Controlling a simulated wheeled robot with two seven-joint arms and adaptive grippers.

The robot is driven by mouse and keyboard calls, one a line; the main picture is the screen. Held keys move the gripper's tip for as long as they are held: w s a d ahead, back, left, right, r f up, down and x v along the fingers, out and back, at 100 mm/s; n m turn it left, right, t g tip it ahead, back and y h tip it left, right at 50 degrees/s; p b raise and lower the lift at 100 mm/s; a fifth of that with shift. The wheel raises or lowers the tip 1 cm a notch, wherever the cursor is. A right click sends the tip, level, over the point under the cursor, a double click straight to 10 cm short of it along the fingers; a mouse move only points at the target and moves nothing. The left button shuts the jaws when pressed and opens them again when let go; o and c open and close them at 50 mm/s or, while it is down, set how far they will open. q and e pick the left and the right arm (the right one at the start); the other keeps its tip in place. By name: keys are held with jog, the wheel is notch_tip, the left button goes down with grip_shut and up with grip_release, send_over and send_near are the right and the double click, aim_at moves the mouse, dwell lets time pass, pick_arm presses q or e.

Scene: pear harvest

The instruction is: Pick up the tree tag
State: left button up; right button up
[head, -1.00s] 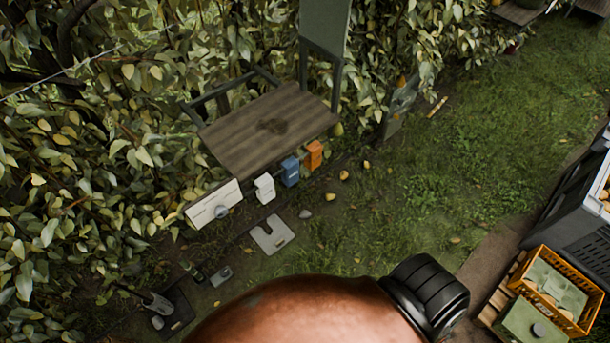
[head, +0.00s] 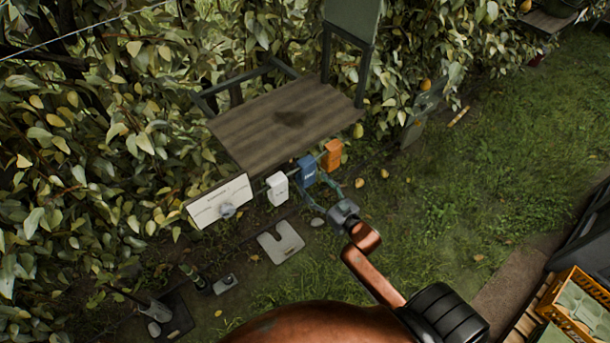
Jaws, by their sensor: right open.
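Three small box-like pieces, any of which may be the tree tag, hang in a row at the front edge of a wooden shelf: a white one (head: 277,189), a blue one (head: 306,170) and an orange one (head: 332,154). My right gripper (head: 316,188) is open, its fingers pointing up and left at the blue one's lower end. I cannot tell whether the fingers touch it or are around it. Nothing shows held between them. My left gripper is not in view.
The wooden shelf (head: 265,125) stands against a leafy hedge (head: 110,130). A white sign board (head: 220,201) hangs left of the row. A pale notched plate (head: 281,243) lies on the ground below. An orange crate (head: 580,305) stands at right; the grass between is mostly open.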

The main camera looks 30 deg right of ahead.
aim_at(310, 180)
jog(key=w+b, duration=0.1)
jog(key=w, duration=0.4)
jog(key=shift+w+a, duration=0.2)
jog(key=shift+r, duration=0.1)
jog(key=c, duration=1.3)
